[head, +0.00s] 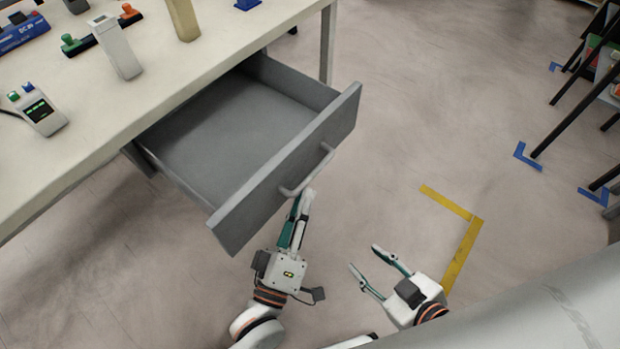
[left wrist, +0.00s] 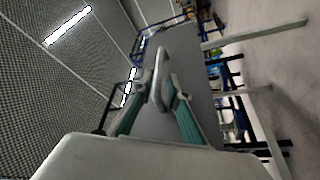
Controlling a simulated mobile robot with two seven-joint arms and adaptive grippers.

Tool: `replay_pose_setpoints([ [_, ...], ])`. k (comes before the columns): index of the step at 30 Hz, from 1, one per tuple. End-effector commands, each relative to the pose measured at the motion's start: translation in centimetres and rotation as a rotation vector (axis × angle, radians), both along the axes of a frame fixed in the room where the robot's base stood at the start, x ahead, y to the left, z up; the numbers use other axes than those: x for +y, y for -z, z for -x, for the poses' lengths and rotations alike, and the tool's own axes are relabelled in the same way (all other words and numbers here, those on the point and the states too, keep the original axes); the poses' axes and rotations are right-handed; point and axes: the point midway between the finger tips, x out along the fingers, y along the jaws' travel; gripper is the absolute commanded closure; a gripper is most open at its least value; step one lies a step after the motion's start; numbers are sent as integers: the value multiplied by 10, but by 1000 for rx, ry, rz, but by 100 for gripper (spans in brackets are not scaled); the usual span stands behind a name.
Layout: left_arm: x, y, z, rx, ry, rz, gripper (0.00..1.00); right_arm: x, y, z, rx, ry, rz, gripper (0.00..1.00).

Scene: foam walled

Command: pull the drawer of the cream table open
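The cream table (head: 190,70) is at the upper left of the head view. Its grey drawer (head: 285,170) stands far out from under the top, and its empty inside shows. The drawer's bar handle (head: 308,172) is on the front panel; it also shows in the left wrist view (left wrist: 159,70). My left gripper (head: 303,200) is at the near end of the handle, with its two fingers closed in on either side of the bar (left wrist: 157,92). My right gripper (head: 364,257) is open and empty, to the right of the drawer front and apart from it.
Several devices stand on the table top, including a grey handheld one (head: 118,48) and one with a small screen (head: 40,112). A yellow floor mark (head: 465,235) lies to the right. Dark-legged furniture (head: 575,110) stands at the far right. The floor between is clear.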

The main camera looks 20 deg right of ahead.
Motion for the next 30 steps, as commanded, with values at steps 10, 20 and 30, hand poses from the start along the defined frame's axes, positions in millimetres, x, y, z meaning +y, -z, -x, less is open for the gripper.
replay_pose_setpoints([
  [10,27,10,40,1,1,1,84,0,0,0,1,1,1,60],
  [20,30,11,44,1,0,1,84,0,0,0,1,1,1,60],
  [30,30,10,43,-1,0,2,84,-1,0,0,0,2,1,60],
])
